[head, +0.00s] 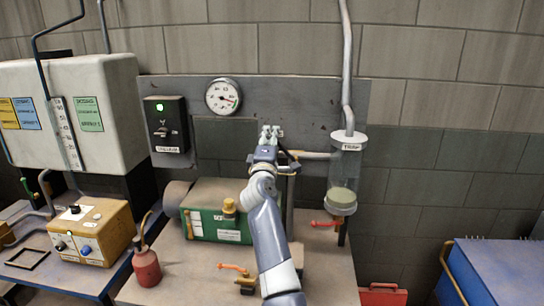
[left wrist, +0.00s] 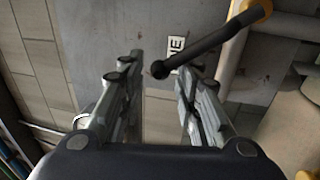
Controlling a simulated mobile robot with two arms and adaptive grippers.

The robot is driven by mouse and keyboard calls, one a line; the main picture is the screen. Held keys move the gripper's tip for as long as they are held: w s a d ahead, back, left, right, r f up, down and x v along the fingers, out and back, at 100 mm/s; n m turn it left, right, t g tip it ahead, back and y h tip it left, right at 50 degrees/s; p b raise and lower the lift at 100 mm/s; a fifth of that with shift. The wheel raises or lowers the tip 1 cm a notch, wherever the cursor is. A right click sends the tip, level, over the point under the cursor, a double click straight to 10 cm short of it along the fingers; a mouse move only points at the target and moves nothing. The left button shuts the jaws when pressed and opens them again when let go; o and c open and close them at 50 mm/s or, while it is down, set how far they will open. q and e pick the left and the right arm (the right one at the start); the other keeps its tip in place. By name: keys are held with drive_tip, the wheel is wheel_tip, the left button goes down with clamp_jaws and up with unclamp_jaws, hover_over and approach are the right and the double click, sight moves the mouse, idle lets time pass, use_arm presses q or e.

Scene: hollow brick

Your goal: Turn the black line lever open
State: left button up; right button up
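The black line lever (left wrist: 208,45) shows in the left wrist view as a dark rod with a round knob end. It slants up right to a yellow-orange fitting (left wrist: 246,12) on the pipe. A white label (left wrist: 176,48), partly hidden, reads "NE" behind it. My left gripper (left wrist: 163,68) is open, and the knob appears between its fingertips; I cannot tell whether they touch it. In the head view my left gripper (head: 270,132) is in front of the grey panel, left of the clear cylinder, and the lever is mostly hidden by it. My right gripper is not in view.
The clear trap cylinder (head: 344,170) stands close right, with a red handle (head: 325,223) below. A gauge (head: 223,97) and black switch box (head: 167,124) are on the panel. A green pump (head: 215,212), another orange-handled valve (head: 245,282) and red oil can (head: 146,266) stand below.

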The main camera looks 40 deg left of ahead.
use_arm(q)
wheel_tip(320, 180, up, 3)
drive_tip(key=shift+s+a+f, duration=0.1)
